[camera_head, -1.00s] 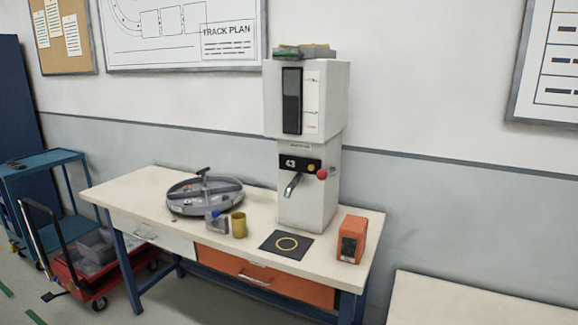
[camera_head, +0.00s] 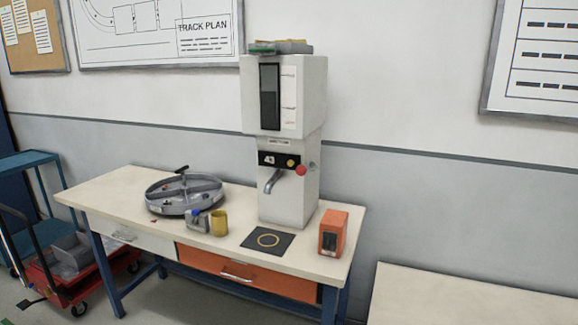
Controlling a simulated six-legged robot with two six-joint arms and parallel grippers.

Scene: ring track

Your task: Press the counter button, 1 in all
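A tall white dispenser machine (camera_head: 289,200) stands on a pale workbench (camera_head: 120,192). Its black panel (camera_head: 279,160) shows the number 43. A small yellow button (camera_head: 290,163) sits on the panel's right part, and a red round knob (camera_head: 301,170) sticks out just right of it. Which of these is the counter button I cannot tell for sure. A grey spout (camera_head: 272,181) hangs below the panel. Neither of my grippers is in view.
A red cart (camera_head: 75,290) is at lower left.

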